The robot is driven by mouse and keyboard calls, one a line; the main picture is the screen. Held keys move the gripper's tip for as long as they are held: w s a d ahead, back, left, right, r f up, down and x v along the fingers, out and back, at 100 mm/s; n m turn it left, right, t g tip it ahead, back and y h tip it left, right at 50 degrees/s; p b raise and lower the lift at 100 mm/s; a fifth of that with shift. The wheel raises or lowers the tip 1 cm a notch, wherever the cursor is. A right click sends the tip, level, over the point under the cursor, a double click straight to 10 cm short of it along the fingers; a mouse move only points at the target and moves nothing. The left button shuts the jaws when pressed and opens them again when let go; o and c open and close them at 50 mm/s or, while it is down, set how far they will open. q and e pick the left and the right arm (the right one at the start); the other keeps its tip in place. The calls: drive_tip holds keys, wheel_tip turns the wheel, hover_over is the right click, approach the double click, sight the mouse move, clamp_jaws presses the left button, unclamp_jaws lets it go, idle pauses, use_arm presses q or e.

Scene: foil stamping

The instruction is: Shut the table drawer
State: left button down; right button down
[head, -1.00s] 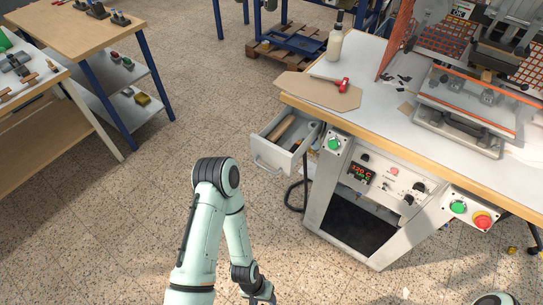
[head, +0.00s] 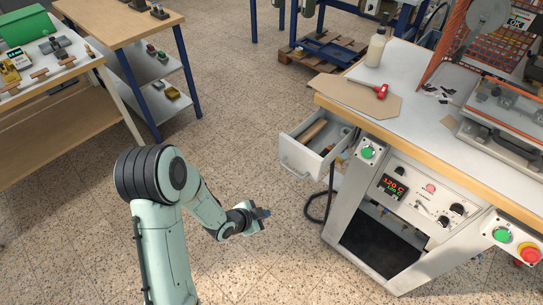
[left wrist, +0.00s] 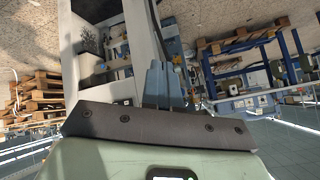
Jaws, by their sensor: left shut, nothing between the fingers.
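The table drawer (head: 298,158) is pulled open from the left side of the white press table (head: 430,125). A brown roll-like object (head: 313,131) lies inside it. My left gripper (head: 265,213) is shut and empty. In the head view it appears below and to the left of the drawer front, apart from it. The left wrist view shows the shut fingers (left wrist: 163,82) in front of a blurred workshop scene. My right gripper is not in view.
The speckled floor left of the drawer is clear up to the workbenches.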

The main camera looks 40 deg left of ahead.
use_arm(q)
drive_tip(key=w+a+r+m+t+b, duration=0.1)
drive_tip(key=a+r+m+t+b, duration=0.15)
drive_tip(key=a+r+m, duration=0.45)
drive_tip(key=m+t+b, duration=0.1)
drive_tip(key=m+t, duration=0.2)
drive_tip(key=m, duration=0.2)
approach(280, 147)
drive_tip(key=x, duration=0.5)
drive_tip(key=shift+w+f+b, duration=0.3)
drive_tip(key=shift+f, duration=0.05)
drive_tip(key=shift+w+d, duration=0.1)
drive_tip(key=shift+w, duration=0.35)
